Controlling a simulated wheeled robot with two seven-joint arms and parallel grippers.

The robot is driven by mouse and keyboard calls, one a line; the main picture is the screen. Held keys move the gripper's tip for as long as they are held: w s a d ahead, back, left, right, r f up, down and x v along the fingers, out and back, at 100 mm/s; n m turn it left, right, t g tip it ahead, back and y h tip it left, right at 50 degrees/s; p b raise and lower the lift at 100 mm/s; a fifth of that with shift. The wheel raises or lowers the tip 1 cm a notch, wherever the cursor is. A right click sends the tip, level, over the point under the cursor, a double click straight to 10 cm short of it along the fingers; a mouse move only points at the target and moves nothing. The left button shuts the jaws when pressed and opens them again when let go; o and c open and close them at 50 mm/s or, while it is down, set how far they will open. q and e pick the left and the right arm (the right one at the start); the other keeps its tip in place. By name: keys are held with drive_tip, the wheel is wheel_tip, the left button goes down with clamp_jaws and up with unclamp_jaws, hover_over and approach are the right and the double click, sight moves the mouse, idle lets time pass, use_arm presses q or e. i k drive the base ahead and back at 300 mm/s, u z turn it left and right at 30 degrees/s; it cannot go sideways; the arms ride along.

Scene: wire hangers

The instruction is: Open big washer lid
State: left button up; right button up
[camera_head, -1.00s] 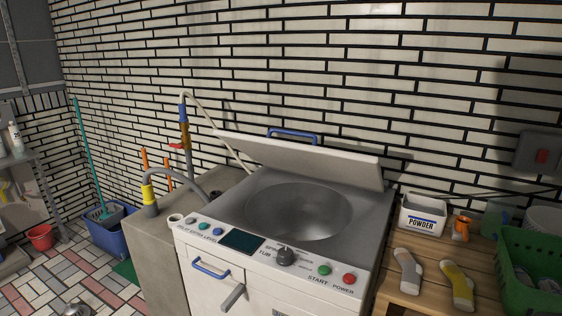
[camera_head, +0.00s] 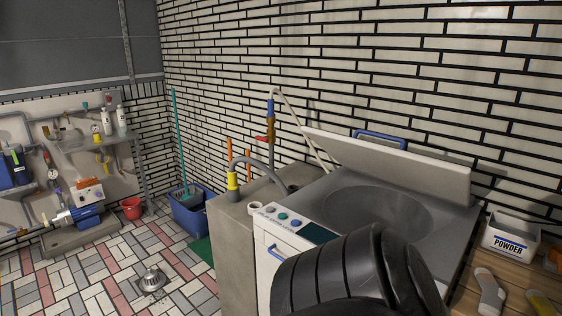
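The big washer (camera_head: 263,262) stands against the tiled wall, right of centre. Its white lid (camera_head: 400,168) is raised and tilted back toward the wall, with a blue handle (camera_head: 381,136) at its upper edge. The grey round tub (camera_head: 375,212) shows open below the lid. Neither gripper's fingers show.
A concrete block (camera_head: 228,240) with a tap and grey hose (camera_head: 255,163) adjoins the washer's left. A powder box (camera_head: 510,238) and socks (camera_head: 489,292) lie on a wooden table at right. A blue bucket (camera_head: 188,215) and red bucket (camera_head: 131,208) stand left. Tiled floor (camera_head: 120,270) is mostly clear.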

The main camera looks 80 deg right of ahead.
sight(438, 178)
drive_tip(key=u, duration=0.2)
drive_tip(key=k, duration=1.4)
drive_tip(key=z, duration=1.65)
